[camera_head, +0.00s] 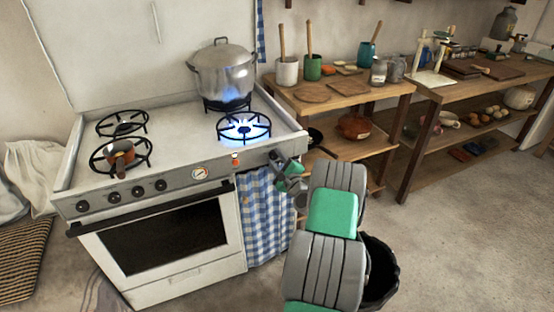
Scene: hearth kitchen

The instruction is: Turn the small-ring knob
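A white gas stove (60,190) stands at the left. Its sloping front panel carries several dark knobs, one of them at the left end (82,207) and another (161,185) left of the round gauge (200,173). I cannot tell which knob is the small-ring one. The front right burner (243,126) burns with a bare blue flame. A flame also shows under the lidded metal pot (222,75) behind it. My gripper (277,160) is at the right end of the panel, close to or touching it. It hides that part of the panel, and its fingers are unclear.
A blue checked cloth (265,215) hangs beside the oven door. A wooden shelf (345,100) stands right of the stove. A black bin (382,275) is behind my arm.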

